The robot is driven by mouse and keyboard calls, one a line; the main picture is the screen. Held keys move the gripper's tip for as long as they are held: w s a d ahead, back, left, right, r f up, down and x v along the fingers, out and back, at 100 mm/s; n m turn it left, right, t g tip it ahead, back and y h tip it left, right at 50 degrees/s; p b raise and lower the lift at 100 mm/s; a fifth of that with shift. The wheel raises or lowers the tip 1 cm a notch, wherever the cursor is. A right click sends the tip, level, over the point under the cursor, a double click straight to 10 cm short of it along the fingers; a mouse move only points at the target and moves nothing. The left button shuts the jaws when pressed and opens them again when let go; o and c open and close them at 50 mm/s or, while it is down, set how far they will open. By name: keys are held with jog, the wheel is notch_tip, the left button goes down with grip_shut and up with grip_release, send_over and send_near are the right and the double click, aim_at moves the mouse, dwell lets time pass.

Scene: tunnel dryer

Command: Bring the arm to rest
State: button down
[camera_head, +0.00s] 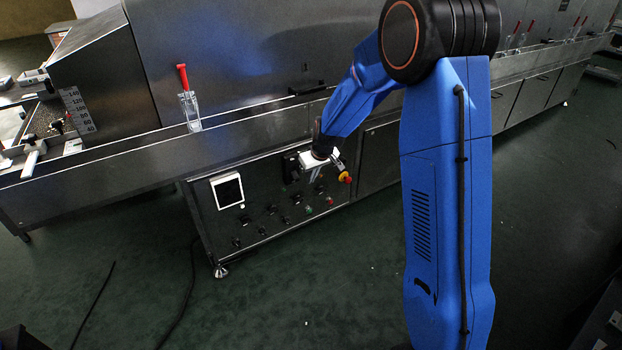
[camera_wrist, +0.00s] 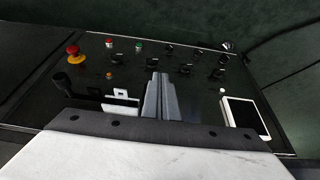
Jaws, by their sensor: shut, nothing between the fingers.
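My blue arm (camera_head: 446,160) stands upright at the right of centre in the head view and bends down to the left toward the dryer's control panel. My gripper (camera_head: 317,174) is in front of the panel, near the red and yellow emergency stop (camera_head: 346,178). In the wrist view my gripper (camera_wrist: 158,84) is shut and empty, with both fingers together over the dark panel (camera_wrist: 200,92). Whether the fingers touch the panel is unclear. The emergency stop also shows at the upper left of the wrist view (camera_wrist: 73,51).
The panel has a white-framed screen (camera_head: 228,191) and several knobs and buttons. Cables (camera_head: 95,305) lie on the green floor (camera_head: 270,290), which is mostly clear in front.

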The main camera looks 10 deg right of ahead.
dwell(0.4)
jog(key=s+d+r+m, duration=0.1)
jog(key=s+d+r, duration=0.2)
jog(key=s+r, duration=1.55)
jog(key=s+d+r+m, duration=0.1)
jog(key=s+d, duration=0.1)
jog(key=s, duration=1.2)
jog(key=s+d+r+m+h, duration=0.1)
jog(key=s+d, duration=0.1)
jog(key=s, duration=1.2)
jog(key=shift+s+d+m, duration=0.15)
jog(key=shift+d+m, duration=0.15)
